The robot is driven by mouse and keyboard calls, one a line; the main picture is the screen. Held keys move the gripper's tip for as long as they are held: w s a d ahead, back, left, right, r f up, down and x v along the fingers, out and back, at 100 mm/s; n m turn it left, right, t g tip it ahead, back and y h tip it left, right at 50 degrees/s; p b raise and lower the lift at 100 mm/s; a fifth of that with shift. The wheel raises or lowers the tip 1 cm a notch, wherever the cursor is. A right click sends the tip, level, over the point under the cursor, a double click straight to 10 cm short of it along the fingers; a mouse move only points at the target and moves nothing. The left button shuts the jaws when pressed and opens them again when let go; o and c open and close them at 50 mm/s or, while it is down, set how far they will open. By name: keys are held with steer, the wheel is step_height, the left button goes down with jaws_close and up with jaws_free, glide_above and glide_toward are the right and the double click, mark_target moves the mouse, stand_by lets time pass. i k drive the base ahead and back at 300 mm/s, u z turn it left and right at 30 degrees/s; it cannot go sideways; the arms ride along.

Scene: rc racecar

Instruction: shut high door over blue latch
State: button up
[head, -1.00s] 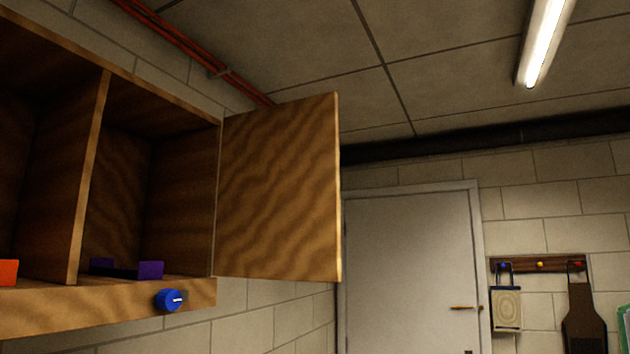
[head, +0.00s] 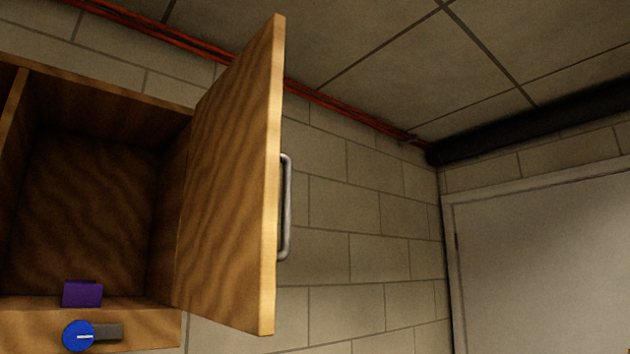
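The high door (head: 225,185) is a wooden panel hinged on the right side of the wall cabinet, and it stands wide open, swung out toward me. Its grey metal handle (head: 287,207) shows on its outer face, to the right of the door's edge. The blue latch (head: 79,336) is a round knob with a white mark on the cabinet's bottom rail, with a short grey bar reaching to its right. My gripper is not in view.
The open compartment (head: 85,205) holds a purple block (head: 82,293) at its front lip. A white room door (head: 545,265) stands at the right. A red pipe (head: 345,107) and a dark pipe (head: 520,115) run along the top of the walls. The space right of the cabinet door is clear.

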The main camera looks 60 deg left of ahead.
mark_target(227, 258)
steer(key=i, duration=1.4)
steer(key=u, duration=3.1)
